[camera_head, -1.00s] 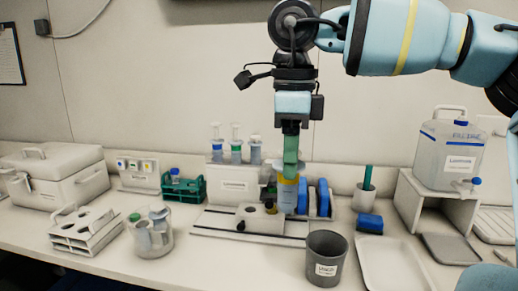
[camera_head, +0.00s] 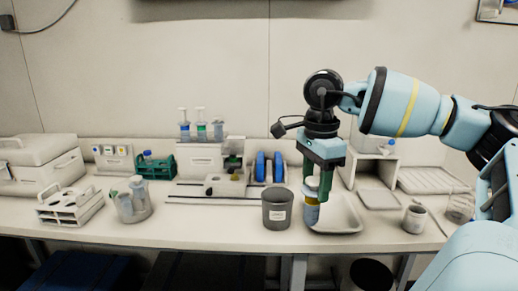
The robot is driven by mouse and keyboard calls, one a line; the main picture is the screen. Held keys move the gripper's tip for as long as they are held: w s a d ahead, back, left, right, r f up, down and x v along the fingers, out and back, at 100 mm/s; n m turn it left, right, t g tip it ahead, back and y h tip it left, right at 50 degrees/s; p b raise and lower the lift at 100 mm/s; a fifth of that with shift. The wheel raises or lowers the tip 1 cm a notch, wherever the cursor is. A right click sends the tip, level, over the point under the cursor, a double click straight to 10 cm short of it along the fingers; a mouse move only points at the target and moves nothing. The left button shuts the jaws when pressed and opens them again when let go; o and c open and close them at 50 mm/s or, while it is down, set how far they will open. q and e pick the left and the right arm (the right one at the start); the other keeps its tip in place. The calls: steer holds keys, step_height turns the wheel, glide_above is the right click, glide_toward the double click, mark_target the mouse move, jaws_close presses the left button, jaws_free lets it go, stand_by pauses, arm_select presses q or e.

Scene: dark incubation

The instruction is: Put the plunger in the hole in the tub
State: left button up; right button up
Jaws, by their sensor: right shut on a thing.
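Plunger-like pieces with white tops (camera_head: 183,115) stand upright in a white rack (camera_head: 200,157) at the back. A grey tub (camera_head: 276,213) with a white label stands left of the gripper; its inside is dark and I cannot make out a hole. A low white block (camera_head: 225,186) with a dark round opening sits in front of the rack. My left gripper is not in view.
Blue pieces (camera_head: 261,167) stand behind the grey tub. A clear beaker (camera_head: 130,206) and a holed white rack (camera_head: 70,206) stand at left. The counter front between beaker and grey tub is clear.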

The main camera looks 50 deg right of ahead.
mark_target(304, 220)
steer(key=f+n, duration=0.1)
steer(key=f, duration=0.2)
steer(key=f+n, duration=0.1)
steer(key=f, duration=0.1)
steer(key=shift+w+d+f+n, duration=0.1)
steer(key=shift+w+f+n, duration=0.2)
steer(key=shift+f, duration=0.05)
steer(key=f, duration=0.1)
steer(key=a+f+n, duration=0.1)
steer(key=f+n, duration=0.1)
steer(key=shift+w+a+f, duration=0.1)
steer(key=shift+w+a, duration=0.15)
steer(key=shift+w, duration=0.1)
steer(key=w+a+f+n, duration=0.2)
steer(key=a+n, duration=0.4)
steer(key=a, duration=0.2)
steer(key=w+a+f+n, duration=0.2)
steer(key=a+f+n, duration=0.1)
steer(key=a+n, duration=0.4)
steer(key=w+a+f+n, duration=0.2)
steer(key=a+n, duration=0.4)
steer(key=a, duration=0.5)
steer(key=shift+w+f+n, duration=0.2)
steer(key=shift+f+n, duration=0.05)
steer(key=shift+n, duration=0.05)
